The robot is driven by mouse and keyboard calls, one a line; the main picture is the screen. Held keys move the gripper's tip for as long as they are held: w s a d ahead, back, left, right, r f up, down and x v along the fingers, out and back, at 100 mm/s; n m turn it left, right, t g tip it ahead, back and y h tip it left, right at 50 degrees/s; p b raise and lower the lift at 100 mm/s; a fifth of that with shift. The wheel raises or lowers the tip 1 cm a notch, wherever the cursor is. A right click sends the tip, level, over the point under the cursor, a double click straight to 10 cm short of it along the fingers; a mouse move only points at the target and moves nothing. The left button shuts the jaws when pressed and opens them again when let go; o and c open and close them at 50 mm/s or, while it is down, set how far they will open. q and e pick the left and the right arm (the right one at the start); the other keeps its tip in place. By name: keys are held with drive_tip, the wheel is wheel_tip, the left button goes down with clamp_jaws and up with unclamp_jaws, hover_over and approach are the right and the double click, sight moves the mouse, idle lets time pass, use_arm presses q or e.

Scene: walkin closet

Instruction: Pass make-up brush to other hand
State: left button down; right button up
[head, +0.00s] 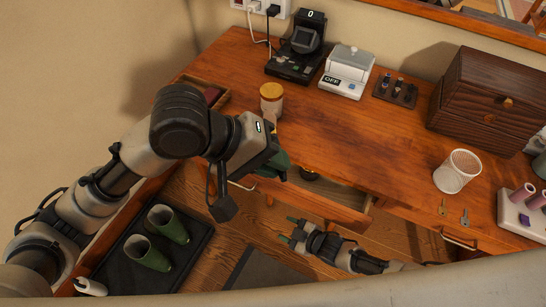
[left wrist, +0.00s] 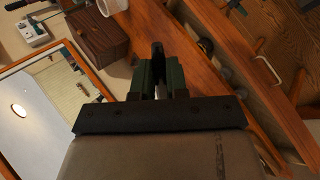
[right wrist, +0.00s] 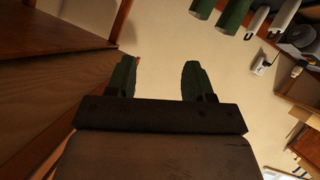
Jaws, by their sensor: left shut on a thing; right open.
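My left gripper (head: 279,163) is over the front edge of the wooden dresser, above the open drawer. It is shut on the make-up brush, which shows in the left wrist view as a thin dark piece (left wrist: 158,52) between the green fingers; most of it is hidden. In the head view the brush is mostly hidden by the gripper. My right gripper (head: 289,230) is lower, in front of the drawer, with its green fingers apart. The right wrist view shows these fingers (right wrist: 158,78) open with nothing between them. The two grippers are apart.
The open drawer (head: 330,207) juts out between the grippers and holds a small dark round thing. Green boots (head: 148,252) stand at lower left.

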drive_tip(key=s+d+f+n+g+h, duration=0.15)
drive_tip(key=s+d+f+h, duration=0.35)
drive_tip(key=s+d+f, duration=0.55)
drive_tip(key=s+d+f+m+g+h, duration=0.1)
drive_tip(key=s+f+m+g, duration=0.1)
drive_tip(key=s+m, duration=0.2)
drive_tip(key=s+d+f+m+g+h, duration=0.1)
drive_tip(key=s+d+f+m+g, duration=0.1)
drive_tip(key=s, duration=0.8)
drive_tip(key=s+d+f+m+g+h, duration=0.1)
drive_tip(key=s+f+m+g+h, duration=0.1)
drive_tip(key=s+m, duration=0.5)
drive_tip(key=shift+s+d+f, duration=0.4)
drive_tip(key=shift+f, duration=0.4)
